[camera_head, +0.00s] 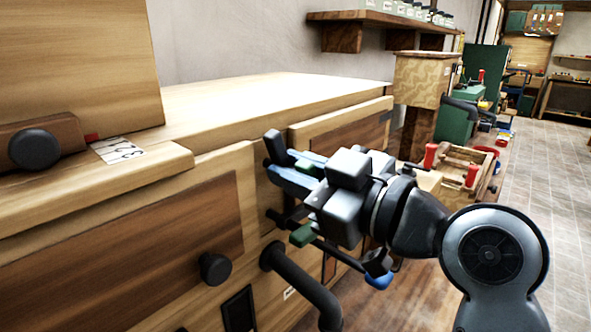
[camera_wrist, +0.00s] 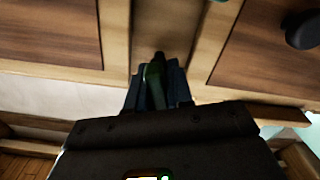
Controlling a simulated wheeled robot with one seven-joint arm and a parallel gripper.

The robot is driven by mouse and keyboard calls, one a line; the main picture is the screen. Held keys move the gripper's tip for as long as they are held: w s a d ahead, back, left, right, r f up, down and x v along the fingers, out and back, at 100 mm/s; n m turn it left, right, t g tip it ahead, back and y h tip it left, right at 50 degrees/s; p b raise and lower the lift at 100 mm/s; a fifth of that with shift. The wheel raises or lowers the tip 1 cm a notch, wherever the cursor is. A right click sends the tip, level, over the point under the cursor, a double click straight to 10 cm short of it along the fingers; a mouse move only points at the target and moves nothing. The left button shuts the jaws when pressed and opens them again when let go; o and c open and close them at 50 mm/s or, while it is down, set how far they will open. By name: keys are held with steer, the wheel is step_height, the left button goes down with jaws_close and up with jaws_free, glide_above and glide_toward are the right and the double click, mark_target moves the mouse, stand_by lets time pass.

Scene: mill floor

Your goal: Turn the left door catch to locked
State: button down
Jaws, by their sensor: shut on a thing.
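My gripper (camera_head: 274,193) reaches from the right to the cabinet front, at the pale upright between two panelled doors. In the wrist view my gripper (camera_wrist: 157,88) has its blue-grey fingers on either side of a narrow dark-green piece with a dark end, which I take to be the door catch (camera_wrist: 155,78). The fingers are shut on it. My gripper hides most of the catch in the head view, so its turn angle cannot be told. The left door (camera_head: 120,255) has a brown panel and a black knob (camera_head: 215,268), and looks closed.
A curved black handle (camera_head: 300,280) juts out just below my gripper. The wooden worktop (camera_head: 260,95) lies above the doors. A box (camera_head: 80,60) with another black knob stands at upper left. A wooden crate (camera_head: 465,165) with red handles stands beyond my arm. Tiled floor is clear at right.

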steer(key=shift+f+n+b, duration=0.1)
steer(key=shift+n+b, duration=0.2)
steer(key=shift+b, duration=0.2)
steer(key=n+b, duration=0.1)
steer(key=b, duration=0.1)
steer(key=n+b, duration=0.1)
steer(key=shift+f+n+b, duration=0.2)
steer(key=shift+n+b, duration=0.1)
steer(key=shift+b, duration=0.05)
steer(key=n+b, duration=0.3)
steer(key=b, duration=0.1)
steer(key=shift+s+f+n, duration=0.1)
steer(key=shift+n, duration=0.2)
steer(key=n+b, duration=0.4)
steer(key=b, duration=0.1)
steer(key=n+b, duration=0.2)
steer(key=b, duration=0.1)
steer(key=shift+a+n, duration=0.1)
steer(key=shift+n, duration=0.6)
steer(key=c, duration=1.1)
jaws_free()
